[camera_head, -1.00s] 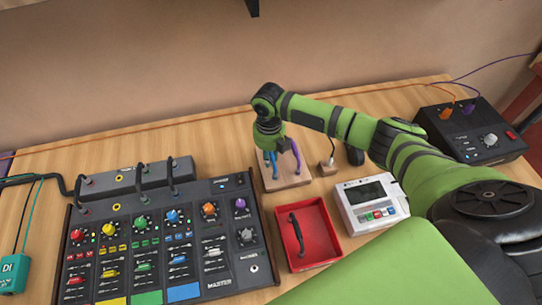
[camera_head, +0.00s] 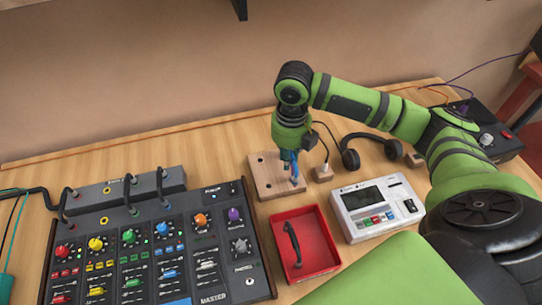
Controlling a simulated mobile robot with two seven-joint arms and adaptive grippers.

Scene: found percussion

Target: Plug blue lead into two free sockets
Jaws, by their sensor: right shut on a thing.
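My right gripper (camera_head: 289,163) points down at the right half of a small wooden block (camera_head: 263,172) with dark holes. It is shut on the blue lead (camera_head: 295,172), a small blue piece at the block; its lower end is hard to make out. The grey patch box (camera_head: 88,203) at the left carries several black leads. A yellow-ringed socket (camera_head: 107,190) on it looks free. Another yellow-ringed socket (camera_head: 104,220) on the mixer (camera_head: 222,272) below also looks free. My left gripper is not in view.
A red tray (camera_head: 325,262) with a black handle-like item (camera_head: 293,243) lies in front of the block. A white device with a screen (camera_head: 400,212) and black headphones (camera_head: 351,160) are to the right. A small wooden block with a plug (camera_head: 323,173) stands close beside the gripper.

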